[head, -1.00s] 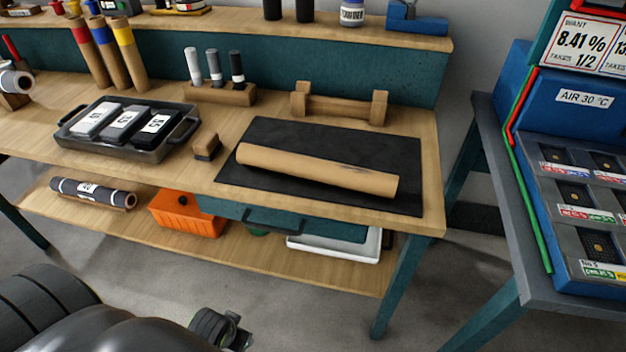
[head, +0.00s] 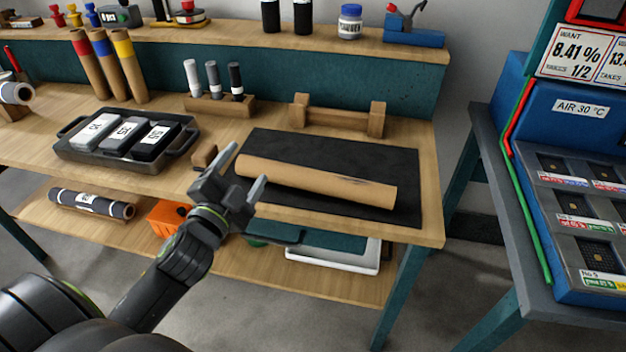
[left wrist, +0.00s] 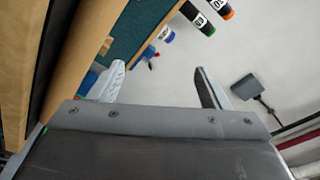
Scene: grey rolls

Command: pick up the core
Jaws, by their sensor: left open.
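The core is a brown cardboard tube (head: 325,184) lying on the black mat (head: 400,150) on the workbench, slanting slightly down to the right. It has dark marks along its upper side. My left gripper (head: 243,174) is open and empty in front of the core's left end, and one finger overlaps that end in the head view. I cannot tell whether it touches. In the left wrist view the two open fingers (left wrist: 160,85) have nothing between them but wall and shelf in the distance. My right gripper is not in view.
A wooden cradle (head: 337,115) stands behind the mat. A black tray (head: 75,149) with labelled blocks is at left, and a small brush-like block (head: 204,155) lies near my gripper. A blue machine (head: 560,120) stands on a separate table at right. The bench edge runs in front.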

